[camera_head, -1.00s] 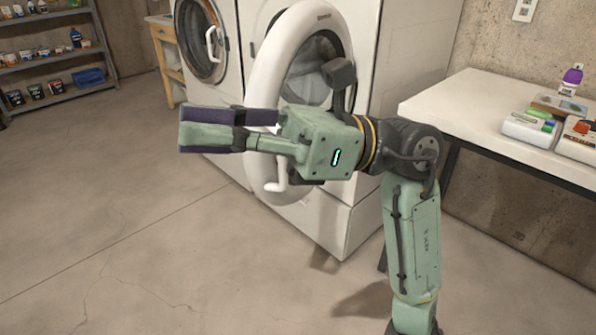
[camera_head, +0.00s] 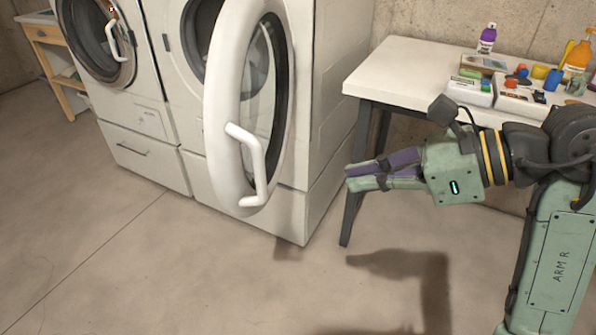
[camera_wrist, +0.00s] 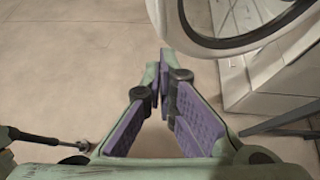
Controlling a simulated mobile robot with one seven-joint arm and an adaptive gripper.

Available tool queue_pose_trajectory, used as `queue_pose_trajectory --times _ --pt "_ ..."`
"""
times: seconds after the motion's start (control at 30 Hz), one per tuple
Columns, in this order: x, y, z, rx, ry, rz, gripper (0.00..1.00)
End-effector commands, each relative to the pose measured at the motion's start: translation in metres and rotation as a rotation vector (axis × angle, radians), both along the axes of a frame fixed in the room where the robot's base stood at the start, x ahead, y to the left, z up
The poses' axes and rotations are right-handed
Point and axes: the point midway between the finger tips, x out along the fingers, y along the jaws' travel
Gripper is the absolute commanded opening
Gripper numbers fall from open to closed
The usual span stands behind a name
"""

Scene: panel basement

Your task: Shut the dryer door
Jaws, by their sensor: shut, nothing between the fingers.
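The dryer (camera_head: 330,75) is the white machine nearest the table. Its round door (camera_head: 217,115) has a white rim and dark glass and stands wide open, swung out toward me. A white handle (camera_head: 262,165) is on the door's near face. My gripper (camera_head: 350,178) is to the right of the door, apart from it, pointing left with nothing held. Its purple-padded fingers look closed together at the tips. In the wrist view the gripper (camera_wrist: 166,58) has its fingertips together over the floor, and the door rim (camera_wrist: 225,45) is at the upper right.
A washer (camera_head: 115,75) with its round door shut stands left of the dryer. A white table (camera_head: 400,75) with dark legs, bottles and small boxes stands behind my arm at right. The concrete floor (camera_head: 130,250) in front is clear. A wooden stand (camera_head: 50,45) is at far left.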

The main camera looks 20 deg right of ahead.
Motion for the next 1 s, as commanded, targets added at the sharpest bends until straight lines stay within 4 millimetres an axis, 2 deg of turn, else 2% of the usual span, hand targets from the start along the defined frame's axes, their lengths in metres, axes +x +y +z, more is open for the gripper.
queue_pose_trajectory --times 0.17,0.5,0.73,1.0 --pt "0.017 0.017 -0.012 0.003 0.0 0.006 0.0" --pt "0.062 0.06 -0.047 0.004 -0.002 0.007 0.0" --pt "0.085 0.08 -0.045 0.002 -0.002 0.004 0.0" --pt "0.09 0.085 -0.047 0.003 -0.001 0.004 0.0"
